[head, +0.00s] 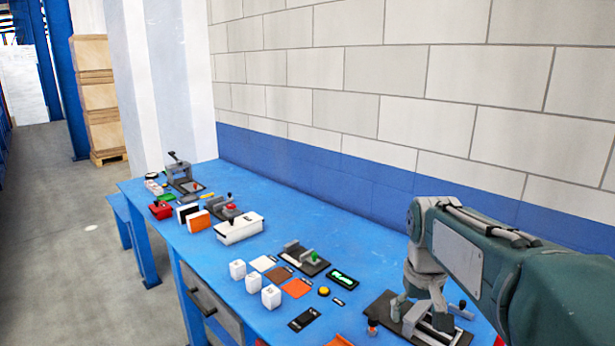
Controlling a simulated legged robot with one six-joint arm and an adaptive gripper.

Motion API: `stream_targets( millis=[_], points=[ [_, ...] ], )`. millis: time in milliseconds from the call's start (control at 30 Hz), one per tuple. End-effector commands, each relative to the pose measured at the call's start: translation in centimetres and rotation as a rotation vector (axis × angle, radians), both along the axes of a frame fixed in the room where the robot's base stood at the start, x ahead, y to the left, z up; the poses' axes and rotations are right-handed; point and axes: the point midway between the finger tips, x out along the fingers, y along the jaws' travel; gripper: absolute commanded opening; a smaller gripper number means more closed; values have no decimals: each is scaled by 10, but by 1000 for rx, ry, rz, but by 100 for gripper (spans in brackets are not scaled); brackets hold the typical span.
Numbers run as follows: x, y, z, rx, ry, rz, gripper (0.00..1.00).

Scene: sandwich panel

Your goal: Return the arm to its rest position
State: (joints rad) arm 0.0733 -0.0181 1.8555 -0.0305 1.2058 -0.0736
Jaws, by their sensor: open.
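My arm (478,252) reaches in from the right edge, dark green and grey, and bends down at its wrist over the right part of the blue workbench (375,262). My gripper (420,304) points down, open, just above or at a dark plate with a light rail (446,330) at the bench's near right. I cannot tell whether its fingers touch the fixture. Nothing shows held between the fingers.
A white box (239,228) and a grey press (185,178) stand farther left. A block wall (400,90) runs behind. The bench between wall and parts is clear.

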Motion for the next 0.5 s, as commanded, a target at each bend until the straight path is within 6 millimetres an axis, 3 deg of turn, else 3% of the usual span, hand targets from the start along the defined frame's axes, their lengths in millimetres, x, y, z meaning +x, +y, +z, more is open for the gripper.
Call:
stream_targets(
  millis=[233,500],
  points=[
    [-54,13,12,5,-115,1,87],
    [-109,24,8,16,-235,0,87]
  ],
)
